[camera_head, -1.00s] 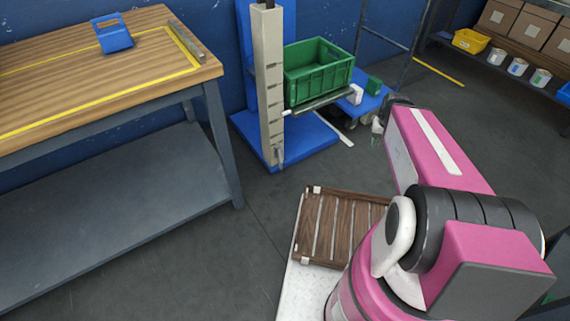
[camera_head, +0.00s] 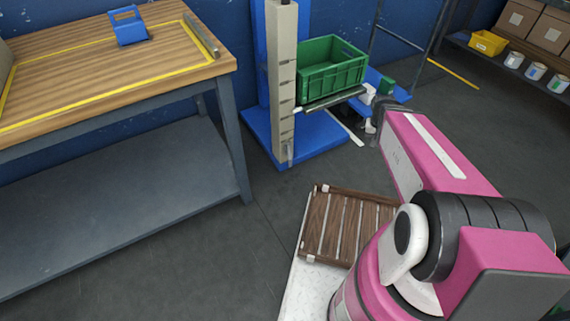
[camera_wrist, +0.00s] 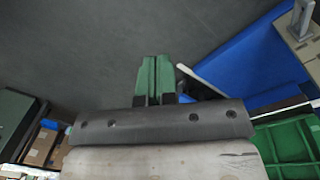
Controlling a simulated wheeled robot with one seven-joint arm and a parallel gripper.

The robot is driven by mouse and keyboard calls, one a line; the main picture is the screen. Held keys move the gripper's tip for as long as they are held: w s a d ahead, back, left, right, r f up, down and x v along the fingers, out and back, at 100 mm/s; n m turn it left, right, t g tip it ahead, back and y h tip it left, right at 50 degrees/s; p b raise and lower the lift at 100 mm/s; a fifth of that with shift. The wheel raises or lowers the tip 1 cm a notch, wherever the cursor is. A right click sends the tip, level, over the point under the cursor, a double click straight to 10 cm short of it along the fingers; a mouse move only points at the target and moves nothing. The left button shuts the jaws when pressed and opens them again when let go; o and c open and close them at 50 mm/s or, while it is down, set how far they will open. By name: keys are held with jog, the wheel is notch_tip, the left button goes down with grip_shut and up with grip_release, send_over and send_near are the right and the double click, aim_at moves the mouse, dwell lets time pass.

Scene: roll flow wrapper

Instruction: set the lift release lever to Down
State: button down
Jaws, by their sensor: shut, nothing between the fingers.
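The lift has a beige slotted column (camera_head: 283,85) on a blue base (camera_head: 322,139). A small grey lever (camera_head: 290,152) stands low on the column; its setting is too small to read. In the wrist view a grey lever-like part (camera_wrist: 302,20) shows at the top right corner, beside the blue base (camera_wrist: 250,60). My gripper (camera_wrist: 155,66) has its green fingers together, empty, over the floor and apart from the lift. In the head view my pink arm is to the right of the lift and mostly hides the gripper.
A green crate (camera_head: 333,72) sits on the lift's forks (camera_head: 335,100). A wooden workbench (camera_head: 110,75) stands at the left. A loaded shelf (camera_head: 480,55) is at the back right. Floor before the lift is clear.

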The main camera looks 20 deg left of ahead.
jog(key=w+a+f+t+h, duration=0.1)
jog(key=w+a+f, duration=0.1)
jog(key=a+f, duration=0.25)
jog(key=w+a+f+h, duration=0.1)
jog(key=w+a+f, duration=0.2)
jog(key=a, duration=0.3)
jog(key=s+a+f+n+t, duration=0.1)
jog(key=a+f, duration=0.5)
jog(key=a, duration=0.4)
jog(key=s+a+f+n+t, duration=0.1)
jog(key=a+f+t, duration=0.1)
jog(key=a+f, duration=0.4)
jog(key=s+a+f+t, duration=0.1)
jog(key=a+f, duration=0.5)
jog(key=a, duration=0.9)
jog(key=shift+a+f+n+t+h, duration=0.15)
jog(key=shift+a+n+t+h, duration=0.2)
jog(key=shift+t, duration=0.25)
jog(key=shift+d, duration=0.1)
jog(key=shift+w, duration=0.1)
jog(key=x, duration=1)
jog(key=shift+d, duration=0.1)
